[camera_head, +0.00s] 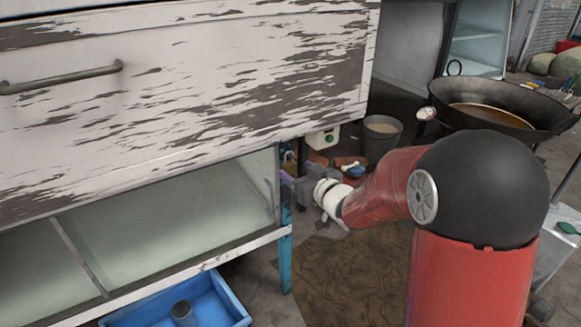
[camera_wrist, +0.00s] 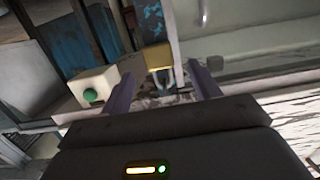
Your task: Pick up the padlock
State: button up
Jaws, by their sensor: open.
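The padlock (camera_wrist: 157,55) shows in the wrist view as a small brass-yellow block with a grey shackle below it in the picture. My gripper (camera_wrist: 160,71) is open, with one purple-grey finger on each side of the padlock's line. The padlock appears between or just beyond the fingertips; I cannot tell the exact depth. Nothing is held. In the head view my gripper (camera_head: 286,182) reaches to the right end of the white cabinet, beside its blue leg. The padlock cannot be made out clearly there.
The weathered white cabinet (camera_head: 180,95) overhangs close to my gripper, with a blue leg (camera_head: 286,250) below. A white box with a green knob (camera_wrist: 94,88) is close by. A grey bucket (camera_head: 381,138) and a large wok (camera_head: 500,105) stand behind. A blue tray (camera_head: 225,296) lies at the front.

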aim_at(291, 165)
jog(key=x, duration=0.3)
jog(key=shift+w+a, duration=0.15)
jog(key=shift+w, duration=0.1)
jog(key=c, duration=1.1)
jog(key=shift+r, duration=0.1)
